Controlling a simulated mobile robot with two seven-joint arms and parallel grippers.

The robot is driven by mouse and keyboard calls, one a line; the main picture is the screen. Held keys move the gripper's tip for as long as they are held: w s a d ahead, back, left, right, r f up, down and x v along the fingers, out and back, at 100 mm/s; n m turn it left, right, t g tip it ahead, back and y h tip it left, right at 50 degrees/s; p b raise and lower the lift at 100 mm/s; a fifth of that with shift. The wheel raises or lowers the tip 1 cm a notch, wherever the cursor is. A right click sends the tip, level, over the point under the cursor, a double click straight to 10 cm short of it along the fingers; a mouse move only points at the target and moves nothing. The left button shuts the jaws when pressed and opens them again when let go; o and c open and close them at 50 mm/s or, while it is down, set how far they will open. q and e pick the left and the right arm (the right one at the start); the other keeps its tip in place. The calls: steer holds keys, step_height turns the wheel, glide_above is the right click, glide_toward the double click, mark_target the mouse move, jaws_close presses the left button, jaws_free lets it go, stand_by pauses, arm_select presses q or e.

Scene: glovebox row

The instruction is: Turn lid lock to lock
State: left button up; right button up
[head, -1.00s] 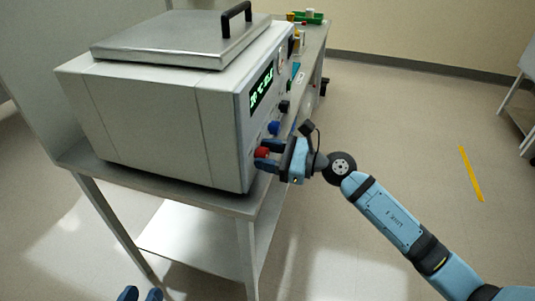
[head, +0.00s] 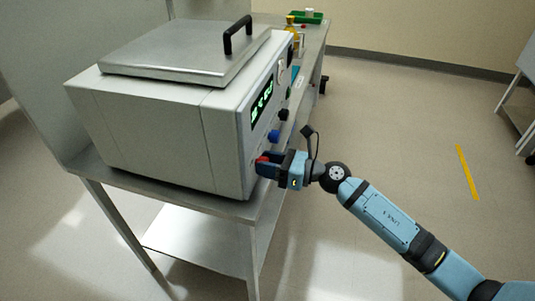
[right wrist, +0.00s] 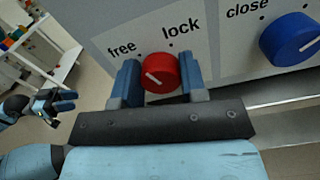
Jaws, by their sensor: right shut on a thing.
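The lid lock is a red knob (right wrist: 160,73) on the front panel of the grey lidded machine (head: 150,125). Its labels read "free" on the left and "lock" on the right. Its white pointer line points up and left, toward the "free" side. My right gripper (right wrist: 160,84) is shut on the red knob, one finger on each side. In the head view the right gripper (head: 267,166) covers most of the knob. My left gripper (right wrist: 52,101) shows at the left of the right wrist view, away from the machine, with its fingers apart and nothing seen between them.
A blue knob (right wrist: 290,38) labelled "close" sits right of the red one in the wrist view. The machine stands on a grey bench (head: 215,205) with a lower shelf. A green tray (head: 305,17) and a yellow bottle (head: 290,24) are farther back.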

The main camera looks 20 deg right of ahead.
arm_select(q)
steer(key=r+p, duration=0.1)
steer(key=p, duration=0.2)
steer(key=r+g+p, duration=0.1)
steer(key=p, duration=0.3)
steer(key=a+r+p, duration=0.1)
steer(key=p, duration=0.3)
steer(key=shift+s+a+r+n+g+y, duration=0.1)
steer(key=shift+s+r+n+g+y, duration=0.1)
steer(key=shift+s+n+g+y, duration=0.15)
arm_select(e)
steer(key=m, duration=1.3)
steer(key=shift+w+d+f, duration=0.1)
steer(key=shift+w, duration=0.05)
arm_select(q)
steer(key=shift+a+r, duration=0.15)
steer(key=shift+a, duration=0.05)
arm_select(e)
steer(key=o, duration=0.9)
arm_select(q)
steer(key=shift+d, duration=0.1)
arm_select(e)
steer(key=shift+o, duration=0.2)
arm_select(q)
steer(key=shift+d, duration=0.1)
